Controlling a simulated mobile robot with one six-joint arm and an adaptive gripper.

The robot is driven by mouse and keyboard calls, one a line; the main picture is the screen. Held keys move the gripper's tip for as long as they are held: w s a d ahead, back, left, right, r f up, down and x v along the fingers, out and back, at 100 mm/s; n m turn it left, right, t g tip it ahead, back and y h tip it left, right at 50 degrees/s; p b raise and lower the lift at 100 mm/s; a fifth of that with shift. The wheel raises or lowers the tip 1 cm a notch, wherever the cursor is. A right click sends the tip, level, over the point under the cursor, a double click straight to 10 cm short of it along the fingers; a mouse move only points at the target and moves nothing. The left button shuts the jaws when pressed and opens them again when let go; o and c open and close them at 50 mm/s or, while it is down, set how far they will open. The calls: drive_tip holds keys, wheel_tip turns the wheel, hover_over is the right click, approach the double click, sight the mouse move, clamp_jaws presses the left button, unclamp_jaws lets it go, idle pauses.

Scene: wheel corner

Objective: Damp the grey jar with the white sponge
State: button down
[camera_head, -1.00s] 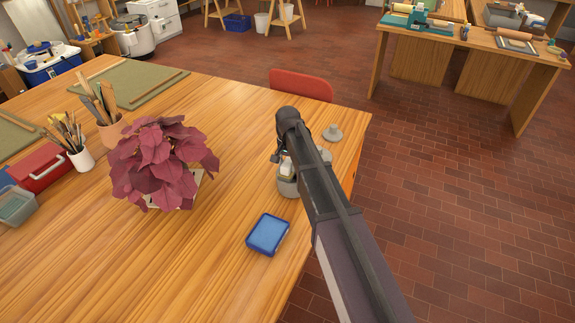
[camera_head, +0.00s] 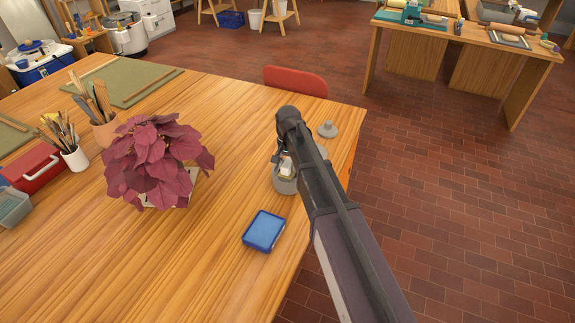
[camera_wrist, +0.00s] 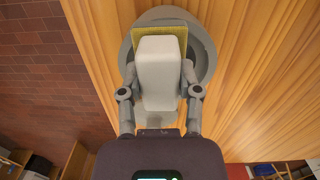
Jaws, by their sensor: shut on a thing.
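The white sponge (camera_wrist: 159,70) has a yellow-green layer on its far side. My gripper (camera_wrist: 160,78) is shut on it, one finger on each flank. In the wrist view the sponge covers much of the round grey jar (camera_wrist: 207,60), whose rim shows around it. In the head view the jar (camera_head: 284,186) stands upright near the table's right edge, with the sponge (camera_head: 287,166) at its mouth. I cannot tell whether the sponge touches the jar. My arm hides the jar's right side and most of the gripper.
A grey lid (camera_head: 327,129) lies behind the jar. A blue tray (camera_head: 249,241) with a light blue inside is in front. A red-leaved plant (camera_head: 157,160) stands to the left, and a red chair (camera_head: 296,80) behind the table (camera_head: 215,270). Bare wood lies between plant and jar.

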drive_tip(key=shift+d, duration=0.15)
drive_tip(key=shift+d, duration=1.1)
wheel_tip(320, 180, up, 6)
drive_tip(key=p, duration=0.6)
